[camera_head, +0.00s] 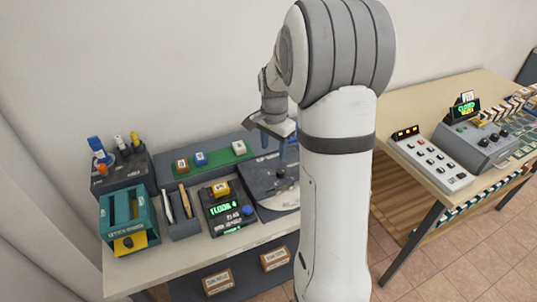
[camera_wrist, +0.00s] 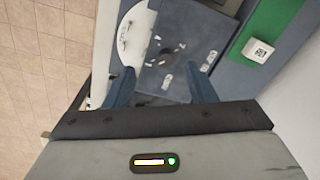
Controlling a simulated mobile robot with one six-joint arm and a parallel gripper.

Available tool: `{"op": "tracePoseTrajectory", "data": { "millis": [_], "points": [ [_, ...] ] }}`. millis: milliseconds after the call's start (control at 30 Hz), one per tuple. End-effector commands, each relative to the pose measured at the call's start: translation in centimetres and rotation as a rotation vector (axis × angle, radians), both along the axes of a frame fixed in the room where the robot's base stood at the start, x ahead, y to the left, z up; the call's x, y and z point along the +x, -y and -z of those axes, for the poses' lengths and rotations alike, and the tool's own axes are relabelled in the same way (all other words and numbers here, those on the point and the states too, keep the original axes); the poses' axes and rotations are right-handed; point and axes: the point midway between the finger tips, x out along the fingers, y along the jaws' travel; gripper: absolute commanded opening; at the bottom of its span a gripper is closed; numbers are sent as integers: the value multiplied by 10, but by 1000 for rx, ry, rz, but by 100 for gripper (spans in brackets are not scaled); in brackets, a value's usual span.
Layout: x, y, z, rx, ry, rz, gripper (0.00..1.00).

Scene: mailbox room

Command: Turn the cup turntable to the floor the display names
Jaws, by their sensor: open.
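The cup turntable (camera_head: 286,198) is a pale disc partly under a dark grey cover plate, at the right of the near desk. My arm hides part of it in the head view. In the wrist view the pale disc (camera_wrist: 132,38) and the cover plate with a small dark knob (camera_wrist: 166,56) lie beyond my fingers. The display (camera_head: 224,211) glows green and appears to read "FLOOR 4", though the digit is small. My gripper (camera_wrist: 162,82) is open, its two blue fingers apart with nothing between them. It is above the turntable unit, apparently not touching it.
A teal letter box (camera_head: 130,222), a pen tray (camera_head: 180,212) and a dark holder (camera_head: 122,165) stand to the left. A second table (camera_head: 425,95) with control panels is at the right.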

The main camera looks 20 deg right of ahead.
Motion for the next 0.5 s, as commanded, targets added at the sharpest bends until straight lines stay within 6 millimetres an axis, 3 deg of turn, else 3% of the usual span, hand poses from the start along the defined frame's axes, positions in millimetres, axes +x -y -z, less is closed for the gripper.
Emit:
{"op": "tracePoseTrajectory", "data": {
  "millis": [33, 200, 500],
  "points": [
    [11, 11, 18, 6, -19, 63, 50],
    [31, 34, 54, 16, -48, 217, 50],
    [37, 43, 85, 20, -63, 278, 50]
  ]
}}
